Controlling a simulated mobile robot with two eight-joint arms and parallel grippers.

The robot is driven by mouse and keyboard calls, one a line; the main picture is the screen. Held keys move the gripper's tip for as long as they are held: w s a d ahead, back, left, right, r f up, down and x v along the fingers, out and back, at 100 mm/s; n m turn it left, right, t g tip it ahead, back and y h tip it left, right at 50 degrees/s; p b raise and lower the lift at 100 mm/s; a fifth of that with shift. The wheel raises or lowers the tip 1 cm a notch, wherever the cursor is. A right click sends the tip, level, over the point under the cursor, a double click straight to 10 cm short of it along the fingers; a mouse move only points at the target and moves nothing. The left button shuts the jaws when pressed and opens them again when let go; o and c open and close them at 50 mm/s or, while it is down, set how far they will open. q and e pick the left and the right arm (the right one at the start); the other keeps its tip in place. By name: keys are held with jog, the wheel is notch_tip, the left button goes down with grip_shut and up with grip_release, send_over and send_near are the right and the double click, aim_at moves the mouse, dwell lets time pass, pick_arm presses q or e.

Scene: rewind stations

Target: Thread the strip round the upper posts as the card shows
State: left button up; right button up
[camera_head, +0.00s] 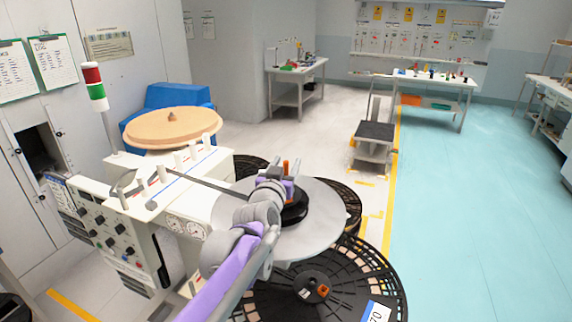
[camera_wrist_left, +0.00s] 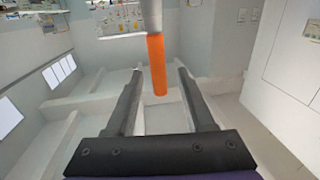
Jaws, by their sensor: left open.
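The rewind machine (camera_head: 190,185) stands at the left in the head view, with several short white upper posts (camera_head: 178,160) along its top. A dark strip (camera_head: 205,184) runs from near the posts toward the grey disc (camera_head: 322,212) with the black hub; how it passes the posts is too small to tell. My left gripper (camera_head: 284,172) is over the disc. In the left wrist view my left gripper (camera_wrist_left: 159,72) is open, and an orange rod (camera_wrist_left: 156,65) with a grey upper part shows between its fingers. I cannot tell whether they touch. My right gripper is not in view.
A wooden-coloured round disc (camera_head: 173,126) lies behind the machine. A large black slotted reel (camera_head: 360,285) lies at the front right. A small cart (camera_head: 374,140) and workbenches (camera_head: 298,83) stand farther back. The blue-green floor (camera_head: 480,200) at right is clear.

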pick_arm(q)
jog(key=s+a+b, duration=0.2)
jog(key=s, duration=0.9)
jog(key=s+a+f+g+y, duration=0.1)
jog(key=s+a+f+g, duration=0.3)
jog(key=s+f, duration=0.5)
jog(key=s+a+f+n+g+y, duration=0.1)
jog(key=s+a+f+g, duration=0.2)
jog(key=s+f, duration=0.5)
jog(key=s+a+f+n+g+y, duration=0.1)
jog(key=s+a+f+g, duration=0.3)
jog(key=s+f, duration=0.5)
notch_tip(320, 180, down, 4)
jog(key=shift+s+a+r+g, duration=0.1)
jog(key=shift+s+a+g, duration=0.2)
jog(key=shift+a, duration=0.25)
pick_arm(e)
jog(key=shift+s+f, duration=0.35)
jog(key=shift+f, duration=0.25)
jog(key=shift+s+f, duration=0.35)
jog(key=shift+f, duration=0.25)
